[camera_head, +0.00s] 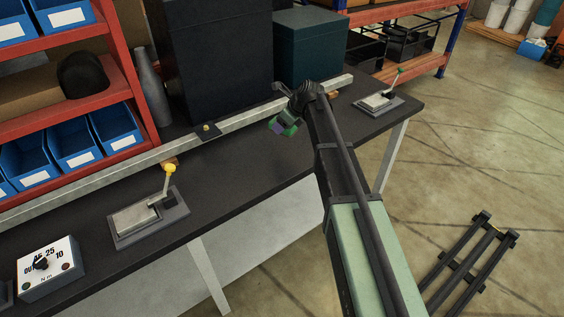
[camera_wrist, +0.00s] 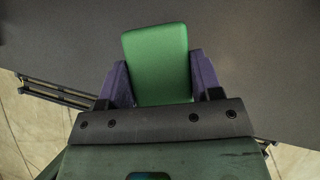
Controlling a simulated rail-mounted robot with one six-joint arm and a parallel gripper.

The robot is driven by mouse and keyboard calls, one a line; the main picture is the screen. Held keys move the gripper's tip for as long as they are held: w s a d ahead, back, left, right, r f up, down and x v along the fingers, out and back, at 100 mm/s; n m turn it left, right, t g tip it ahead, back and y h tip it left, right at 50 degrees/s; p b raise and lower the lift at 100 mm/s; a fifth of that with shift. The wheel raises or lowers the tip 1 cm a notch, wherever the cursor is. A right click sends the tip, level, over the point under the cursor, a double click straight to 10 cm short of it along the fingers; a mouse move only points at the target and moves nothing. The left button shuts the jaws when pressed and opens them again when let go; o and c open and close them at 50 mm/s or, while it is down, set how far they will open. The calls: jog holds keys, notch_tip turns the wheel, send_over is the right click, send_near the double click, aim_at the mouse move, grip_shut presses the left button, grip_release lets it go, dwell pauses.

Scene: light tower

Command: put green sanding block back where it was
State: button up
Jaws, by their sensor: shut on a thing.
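The green sanding block (camera_wrist: 157,62) sits between the two purple fingers of my gripper (camera_wrist: 158,84) in the wrist view. My gripper is shut on it, with a finger on each side. In the head view my gripper (camera_head: 283,127) hangs over the dark workbench top, near its right part, and a bit of the green block shows at the fingers. The wrist view shows the plain dark bench top (camera_wrist: 250,45) beyond the block. I cannot tell the height of the block above the bench.
A metal rail (camera_head: 105,168) runs along the bench. A yellow-knobbed lever fixture (camera_head: 150,217) stands left, a green-knobbed one (camera_head: 378,103) right. A dial box (camera_head: 48,268) is at the lower left. Dark cabinets (camera_head: 212,65) stand behind. The bench between the fixtures is largely clear.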

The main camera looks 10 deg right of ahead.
aim_at(278, 151)
notch_tip(278, 151, down, 11)
jog(key=b, duration=0.8)
jog(key=shift+a, duration=0.1)
jog(key=shift+r, duration=0.25)
jog(key=shift+f, duration=0.2)
jog(key=o, duration=0.8)
jog(key=shift+r, duration=0.1)
jog(key=shift+s+r+p, duration=0.1)
jog(key=shift+r+p, duration=0.2)
jog(key=shift+r, duration=0.05)
jog(key=p+v, duration=1)
jog(key=v, duration=0.1)
jog(key=s+a+n+g+h, duration=0.1)
jog(key=s+n, duration=0.7)
jog(key=s, duration=0.2)
jog(key=s+a+f+n+g+h, duration=0.1)
jog(key=s+a+n+g+h, duration=0.1)
jog(key=s+n, duration=0.7)
jog(key=s+a+f+n+g+h, duration=0.1)
jog(key=s+n+h, duration=0.1)
jog(key=s+n, duration=0.7)
jog(key=shift+s+a+f, duration=0.1)
jog(key=shift+s+a, duration=0.05)
jog(key=shift+s, duration=0.25)
jog(key=shift+s+a+f, duration=0.1)
jog(key=shift+s, duration=0.3)
